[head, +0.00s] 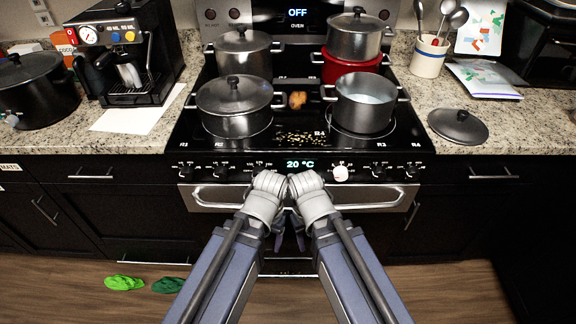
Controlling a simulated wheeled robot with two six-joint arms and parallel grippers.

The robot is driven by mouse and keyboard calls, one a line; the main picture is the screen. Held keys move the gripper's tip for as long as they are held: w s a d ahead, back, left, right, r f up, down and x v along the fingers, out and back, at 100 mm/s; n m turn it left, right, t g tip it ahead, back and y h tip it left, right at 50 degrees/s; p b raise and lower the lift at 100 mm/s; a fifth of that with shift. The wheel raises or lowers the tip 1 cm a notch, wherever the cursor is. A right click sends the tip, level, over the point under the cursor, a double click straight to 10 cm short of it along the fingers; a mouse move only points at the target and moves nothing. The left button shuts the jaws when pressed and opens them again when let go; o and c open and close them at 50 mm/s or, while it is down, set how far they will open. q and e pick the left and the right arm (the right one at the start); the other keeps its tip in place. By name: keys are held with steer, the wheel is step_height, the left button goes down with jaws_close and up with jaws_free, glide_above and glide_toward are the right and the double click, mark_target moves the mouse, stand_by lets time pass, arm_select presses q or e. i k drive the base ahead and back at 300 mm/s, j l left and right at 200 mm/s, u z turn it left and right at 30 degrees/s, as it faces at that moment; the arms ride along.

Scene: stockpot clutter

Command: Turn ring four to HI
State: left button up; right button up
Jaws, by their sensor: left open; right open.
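The stove's front panel has several black knobs, with one at left (221,172) and one at right (379,173), and a white knob (340,173) right of the display (300,164), which reads 20 °C. The tiny knob markings, including HI, are not readable. An R4 label (319,134) is on the black cooktop, by the front right ring (362,141), which an uncovered pot of pale liquid (364,104) mostly covers. My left gripper (278,242) and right gripper (300,242) hang side by side below the panel, before the oven door, both open, their fingers partly hidden.
Lidded pots stand front left (234,104), back left (243,53) and back right (353,37), the last above a red pot (351,68). A brown lump (297,99) and crumbs (300,138) lie between. A loose lid (458,126) rests on the right counter. The oven handle (213,196) juts out.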

mark_target(412, 174)
steer(key=k+l+z, duration=0.2)
steer(key=z, duration=0.2)
steer(key=k+l+z, duration=0.35)
steer(key=l+z, duration=0.2)
steer(key=z, duration=0.2)
steer(key=k, duration=0.05)
